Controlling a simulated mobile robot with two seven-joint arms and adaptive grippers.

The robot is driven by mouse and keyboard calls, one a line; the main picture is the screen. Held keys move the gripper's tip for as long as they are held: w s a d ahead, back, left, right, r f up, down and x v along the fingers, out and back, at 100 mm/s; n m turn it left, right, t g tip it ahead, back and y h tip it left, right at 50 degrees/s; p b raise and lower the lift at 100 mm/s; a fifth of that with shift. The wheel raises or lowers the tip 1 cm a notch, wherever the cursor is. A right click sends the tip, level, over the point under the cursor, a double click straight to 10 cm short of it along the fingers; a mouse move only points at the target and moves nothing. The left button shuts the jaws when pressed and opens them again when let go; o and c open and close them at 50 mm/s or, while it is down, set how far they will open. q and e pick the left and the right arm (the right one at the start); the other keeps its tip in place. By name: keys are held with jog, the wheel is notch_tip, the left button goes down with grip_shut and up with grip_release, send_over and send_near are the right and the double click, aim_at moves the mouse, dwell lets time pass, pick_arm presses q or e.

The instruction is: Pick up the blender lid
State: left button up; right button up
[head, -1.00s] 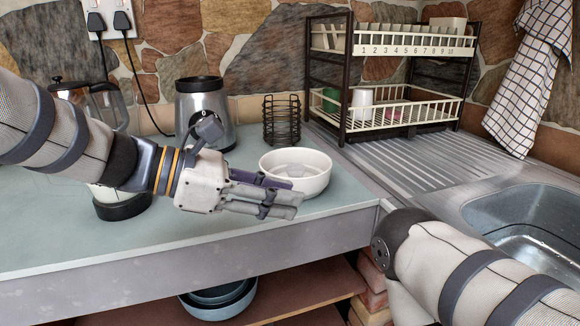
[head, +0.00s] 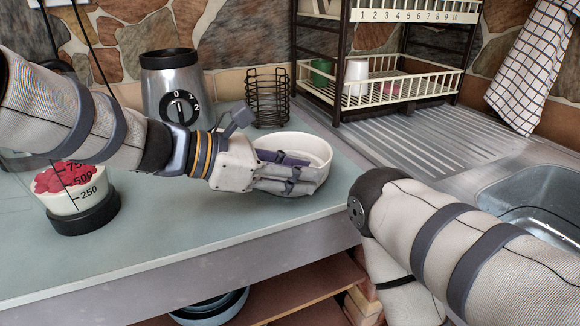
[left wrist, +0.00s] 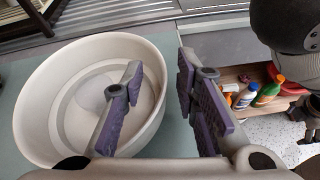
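A white round bowl (head: 318,150) stands on the counter in the head view, and it fills the left of the left wrist view (left wrist: 42,105). A pale ringed shape (left wrist: 85,100) shows inside it; I cannot tell whether this is the blender lid or the bowl's own inside. No other lid is clearly visible. My left gripper (head: 300,176) is open at the bowl's near side. In the left wrist view its fingers (left wrist: 160,72) stand apart, one over the bowl and the other outside its right rim. My right gripper is out of view.
A measuring jug with red pieces (head: 72,190) stands left, partly behind my left arm. A blender base with a dial (head: 178,90) and a wire basket (head: 267,98) stand behind. The dish rack (head: 385,95) and sink (head: 535,205) are right. The front counter is clear.

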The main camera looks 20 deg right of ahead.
pick_arm(q)
grip_shut()
jog(key=shift+r, duration=0.2)
